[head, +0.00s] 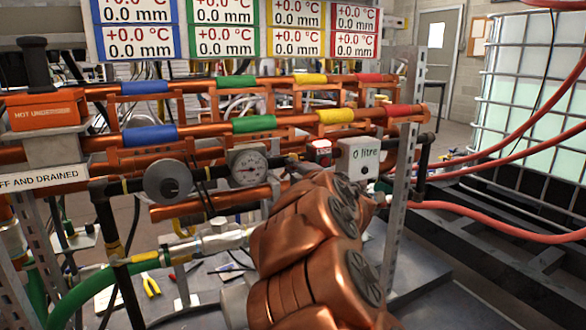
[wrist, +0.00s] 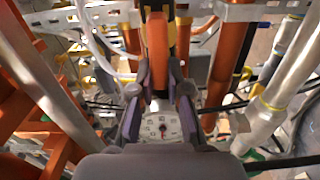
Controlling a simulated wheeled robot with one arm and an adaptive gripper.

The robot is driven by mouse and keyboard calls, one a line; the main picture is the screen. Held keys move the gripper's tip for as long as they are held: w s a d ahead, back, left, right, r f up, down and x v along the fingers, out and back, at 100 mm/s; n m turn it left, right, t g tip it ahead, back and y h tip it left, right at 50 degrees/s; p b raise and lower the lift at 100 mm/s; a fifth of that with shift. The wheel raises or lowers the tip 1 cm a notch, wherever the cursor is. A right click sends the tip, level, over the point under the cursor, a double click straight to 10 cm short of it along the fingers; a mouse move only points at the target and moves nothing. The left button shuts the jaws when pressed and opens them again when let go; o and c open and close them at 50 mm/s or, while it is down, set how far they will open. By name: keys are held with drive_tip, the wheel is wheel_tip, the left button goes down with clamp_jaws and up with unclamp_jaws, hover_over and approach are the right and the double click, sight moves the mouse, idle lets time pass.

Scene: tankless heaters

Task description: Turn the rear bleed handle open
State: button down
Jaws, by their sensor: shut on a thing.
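In the wrist view the two dark fingers of my gripper (wrist: 159,78) stand close on either side of an orange, bar-like part (wrist: 157,42). It appears to be the rear bleed handle, and the fingers are shut on it. Its far end and the valve under it cannot be made out. In the head view my copper-coloured arm reaches in at the middle, and it hides the fingers and the handle.
Copper pipes with coloured bands (head: 255,124) run across behind. A perforated metal post (head: 405,170) stands right of the arm. Red hoses (head: 490,215) cross at right.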

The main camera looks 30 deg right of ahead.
drive_tip(key=c, duration=1.1)
unclamp_jaws()
drive_tip(key=shift+c, duration=0.2)
drive_tip(key=shift+s, duration=0.1)
drive_tip(key=s+a, duration=0.1)
drive_tip(key=s, duration=1)
drive_tip(key=shift+s, duration=0.4)
